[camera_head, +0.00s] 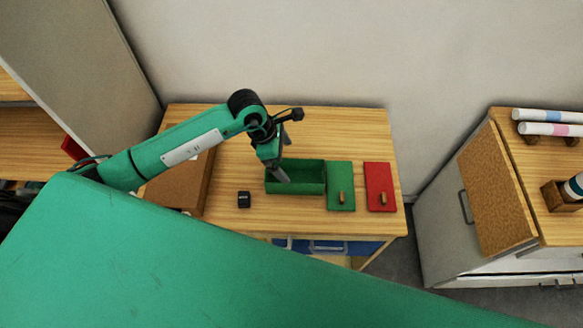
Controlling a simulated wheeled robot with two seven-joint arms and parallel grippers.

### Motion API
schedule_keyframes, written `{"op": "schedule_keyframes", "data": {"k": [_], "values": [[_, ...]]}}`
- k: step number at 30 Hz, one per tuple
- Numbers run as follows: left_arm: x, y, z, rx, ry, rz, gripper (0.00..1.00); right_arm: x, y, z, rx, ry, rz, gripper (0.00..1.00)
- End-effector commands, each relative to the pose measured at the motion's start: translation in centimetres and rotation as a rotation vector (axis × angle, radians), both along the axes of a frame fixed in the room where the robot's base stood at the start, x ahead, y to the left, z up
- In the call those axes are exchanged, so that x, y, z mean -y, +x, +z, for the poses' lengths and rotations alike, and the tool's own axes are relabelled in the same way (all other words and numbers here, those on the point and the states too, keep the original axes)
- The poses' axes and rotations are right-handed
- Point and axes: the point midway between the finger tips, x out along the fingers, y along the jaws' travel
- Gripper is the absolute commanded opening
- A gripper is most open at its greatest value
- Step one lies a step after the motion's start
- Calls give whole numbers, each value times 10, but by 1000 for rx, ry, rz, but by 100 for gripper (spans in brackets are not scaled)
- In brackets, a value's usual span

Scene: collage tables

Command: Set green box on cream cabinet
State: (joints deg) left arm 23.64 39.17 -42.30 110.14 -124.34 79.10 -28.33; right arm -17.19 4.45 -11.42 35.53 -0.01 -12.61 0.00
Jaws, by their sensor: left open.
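An open green box (310,185) sits on the wooden table in the middle of the view. My left gripper (282,174) is open and points down at the box's left part, its fingers overlapping the box in the picture. Whether the fingers touch a wall of the box I cannot tell. A pale cream cabinet (441,235) with a wooden top stands at the right, apart from the table. My right gripper is not in view.
On the table (340,125), a green panel (341,176) and a red panel (378,178) with wooden handles lie right of the box. A small black object (243,199) is at left.

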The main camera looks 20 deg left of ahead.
Motion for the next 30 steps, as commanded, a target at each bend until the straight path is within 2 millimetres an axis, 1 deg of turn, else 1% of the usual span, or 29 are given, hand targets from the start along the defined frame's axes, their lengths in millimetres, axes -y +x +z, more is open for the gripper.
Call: {"op": "schedule_keyframes", "data": {"k": [1, 4, 9, 14, 30], "values": [[-5, 0, 7, 5, 3, -1, 100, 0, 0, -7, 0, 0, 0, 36], [-10, -2, 22, 4, 1, 0, 100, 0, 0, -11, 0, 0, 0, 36], [-15, -4, 36, 2, 0, -1, 100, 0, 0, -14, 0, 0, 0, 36], [-16, -5, 39, 0, 1, 0, 100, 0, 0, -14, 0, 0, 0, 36], [-15, -5, 39, 0, 1, 0, 100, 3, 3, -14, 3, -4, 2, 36]]}}
